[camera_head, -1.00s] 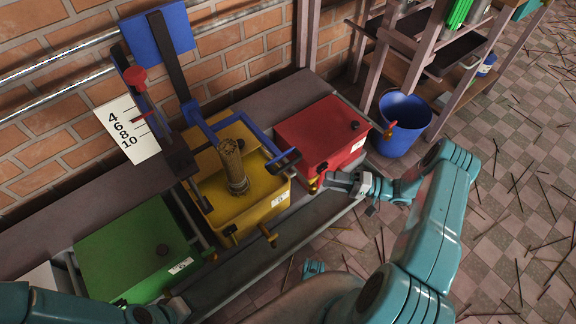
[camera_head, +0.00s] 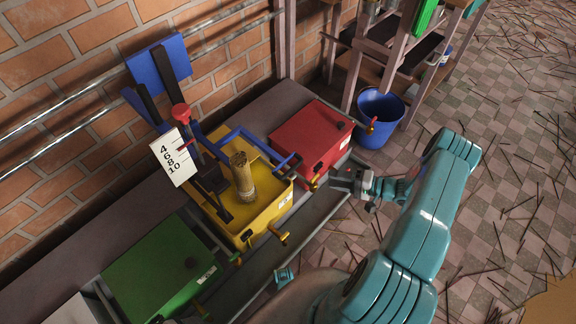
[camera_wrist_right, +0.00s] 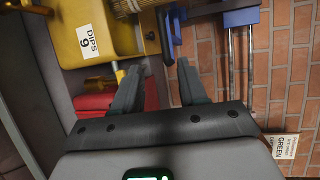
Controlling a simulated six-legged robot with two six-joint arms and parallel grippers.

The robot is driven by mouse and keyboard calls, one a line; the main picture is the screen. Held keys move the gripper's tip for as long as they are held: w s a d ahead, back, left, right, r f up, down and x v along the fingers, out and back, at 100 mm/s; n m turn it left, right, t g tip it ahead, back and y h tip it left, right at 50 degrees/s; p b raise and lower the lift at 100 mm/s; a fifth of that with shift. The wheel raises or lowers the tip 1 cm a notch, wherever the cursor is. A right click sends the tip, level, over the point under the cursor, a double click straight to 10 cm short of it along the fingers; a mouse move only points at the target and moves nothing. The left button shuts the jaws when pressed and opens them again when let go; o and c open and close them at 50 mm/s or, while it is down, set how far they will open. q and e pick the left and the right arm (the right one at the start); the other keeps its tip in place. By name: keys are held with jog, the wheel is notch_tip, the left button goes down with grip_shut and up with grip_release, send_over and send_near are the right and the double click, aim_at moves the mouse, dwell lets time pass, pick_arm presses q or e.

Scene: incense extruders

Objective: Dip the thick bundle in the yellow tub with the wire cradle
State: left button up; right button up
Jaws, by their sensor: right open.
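The yellow tub (camera_head: 268,220) stands between a green and a red tub, and its label shows in the right wrist view (camera_wrist_right: 88,38). The thick tan bundle (camera_head: 242,180) stands upright inside it, its lower end in the tub; its edge shows in the wrist view (camera_wrist_right: 128,6). A blue lever frame (camera_head: 240,134) reaches over the tub beside the bundle, with a blue handle at the front right (camera_head: 291,163). I cannot make out the cradle's wires. My right gripper (camera_head: 335,180) is open and empty, right of the handle and apart from it; its fingers show in the wrist view (camera_wrist_right: 160,82).
The red tub (camera_head: 310,140) is close behind my right gripper. The green tub (camera_head: 160,268) is at the left. A numbered card (camera_head: 174,158) and red knob (camera_head: 181,113) stand behind the yellow tub. A blue bucket (camera_head: 378,118) is on the stick-strewn floor.

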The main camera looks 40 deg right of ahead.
aim_at(293, 167)
jog(key=x, duration=0.5)
jog(key=b+x, duration=0.1)
jog(key=x, duration=0.9)
jog(key=shift+w+d+r+b, duration=0.25)
jog(key=shift+d+r+b, duration=0.05)
jog(key=shift+d+b, duration=0.1)
jog(key=shift+c, duration=0.2)
